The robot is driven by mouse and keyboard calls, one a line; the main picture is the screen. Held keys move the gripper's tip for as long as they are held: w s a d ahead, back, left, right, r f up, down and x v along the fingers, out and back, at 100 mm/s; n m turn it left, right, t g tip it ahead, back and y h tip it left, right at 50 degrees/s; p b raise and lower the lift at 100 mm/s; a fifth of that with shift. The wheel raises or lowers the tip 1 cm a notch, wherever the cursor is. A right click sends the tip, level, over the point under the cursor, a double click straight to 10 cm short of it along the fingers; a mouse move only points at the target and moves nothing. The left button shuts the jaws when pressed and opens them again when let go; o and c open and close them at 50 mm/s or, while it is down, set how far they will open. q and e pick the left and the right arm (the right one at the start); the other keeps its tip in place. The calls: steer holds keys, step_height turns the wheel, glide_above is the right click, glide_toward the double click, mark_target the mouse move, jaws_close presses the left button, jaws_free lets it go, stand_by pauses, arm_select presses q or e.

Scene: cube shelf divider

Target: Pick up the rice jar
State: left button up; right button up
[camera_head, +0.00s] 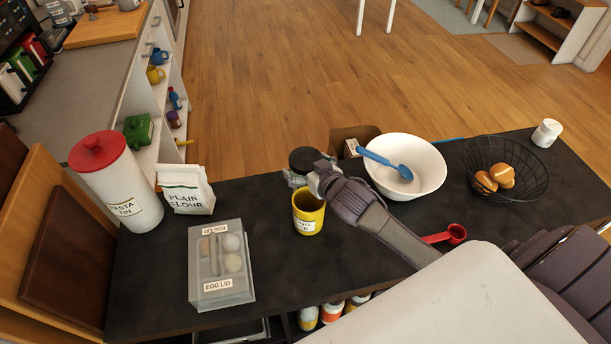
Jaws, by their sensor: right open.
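A jar with a round dark lid (304,157) stands near the far edge of the dark counter, in the middle of the view. Its body is mostly hidden behind my gripper and no label shows, so I cannot confirm that it is the rice jar. My right gripper (297,178) is open, right at the near side of this jar. I cannot tell whether its fingers touch it or reach around it. A yellow tin (308,221) with a partly hidden label stands just below the gripper. My left gripper is not in view.
An egg box (221,284), a flour bag (186,190) and a red-lidded pasta tin (124,186) stand left. A white bowl (425,155) with a blue spoon, a small brown box (345,138), a red scoop (456,233) and a wire bread basket (540,191) lie right.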

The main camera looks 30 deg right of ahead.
steer(key=shift+s, duration=0.1)
steer(key=c, duration=1.6)
steer(key=shift+r, duration=0.1)
steer(key=shift+r, duration=0.1)
